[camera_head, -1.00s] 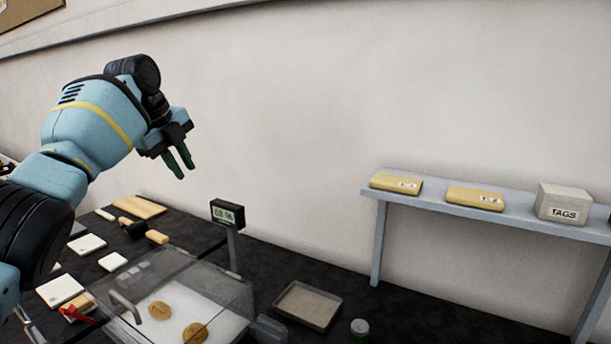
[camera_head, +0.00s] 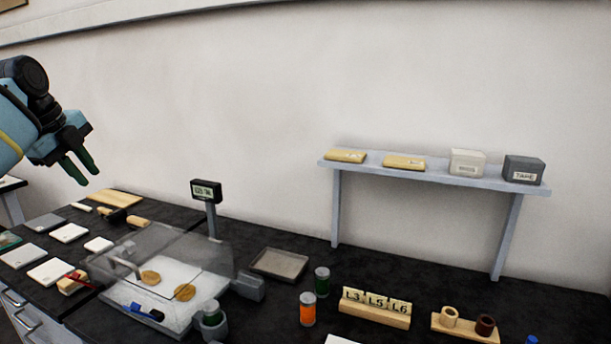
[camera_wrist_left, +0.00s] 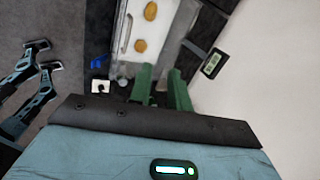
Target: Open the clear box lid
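The clear box (camera_head: 205,257) stands on the dark bench at lower left in the head view. Its see-through lid (camera_head: 150,242) appears down over it, with a pale bar handle (camera_head: 124,264) at the left. Two round gold pieces (camera_head: 184,292) lie inside on a white surface. The box also shows at the top of the left wrist view (camera_wrist_left: 165,62), with its handle. My left gripper (camera_head: 75,170) is at the left of the head view, well above the bench and apart from the box. Its green fingers are apart and empty. My right gripper is not in view.
A scale display (camera_head: 206,191) on a post stands behind the box. A grey tray (camera_head: 279,264), a green jar (camera_head: 322,281) and an orange jar (camera_head: 308,309) stand to its right. White tiles (camera_head: 69,233) lie left. A wall shelf (camera_head: 400,171) holds boxes.

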